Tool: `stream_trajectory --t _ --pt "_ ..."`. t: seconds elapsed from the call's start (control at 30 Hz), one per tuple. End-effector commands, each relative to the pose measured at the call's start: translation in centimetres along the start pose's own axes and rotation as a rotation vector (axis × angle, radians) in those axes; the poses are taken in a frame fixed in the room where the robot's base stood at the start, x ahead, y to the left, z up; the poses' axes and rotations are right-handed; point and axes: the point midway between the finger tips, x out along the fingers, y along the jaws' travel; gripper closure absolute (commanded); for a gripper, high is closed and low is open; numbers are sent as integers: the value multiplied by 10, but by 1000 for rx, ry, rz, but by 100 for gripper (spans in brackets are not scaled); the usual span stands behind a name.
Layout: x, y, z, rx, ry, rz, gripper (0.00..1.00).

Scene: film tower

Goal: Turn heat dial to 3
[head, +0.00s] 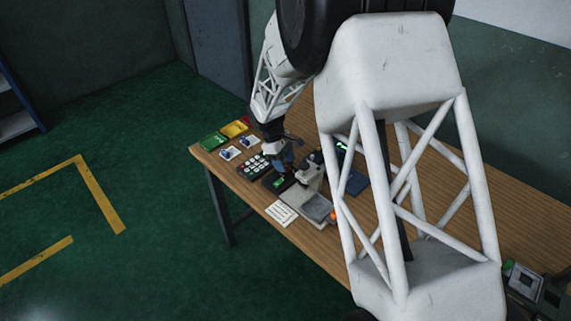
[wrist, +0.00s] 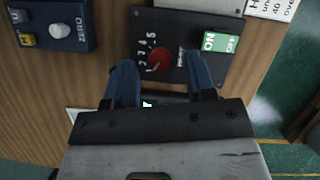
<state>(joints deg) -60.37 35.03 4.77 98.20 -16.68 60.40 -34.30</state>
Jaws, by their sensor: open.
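The red heat dial (wrist: 160,58) sits on a dark control panel (wrist: 180,20) in the wrist view, with white numbers 1 to 5 beside it. Which number it points to is too small to tell. My gripper (wrist: 160,64) is open, its two blue fingers to the left and right of the dial, apart from it in the picture. Whether they are level with the dial or above it I cannot tell. In the head view my gripper (head: 283,160) is over the dark panel (head: 270,182), and the dial itself is hidden.
A green ON/OFF switch (wrist: 220,43) is close to my right finger. A blue box with a white ZERO knob (wrist: 60,31) lies to the left. In the head view a keypad (head: 252,166), a white paper (head: 281,213) and a grey machine (head: 317,206) stand close by on the wooden table (head: 450,200).

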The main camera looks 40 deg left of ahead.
Motion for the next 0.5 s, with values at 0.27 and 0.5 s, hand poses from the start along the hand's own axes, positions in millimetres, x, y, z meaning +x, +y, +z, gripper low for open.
stream_trajectory --t 0.27,0.5 --pt "12 0 0 0 1 0 50" --pt "12 0 0 0 1 0 51"
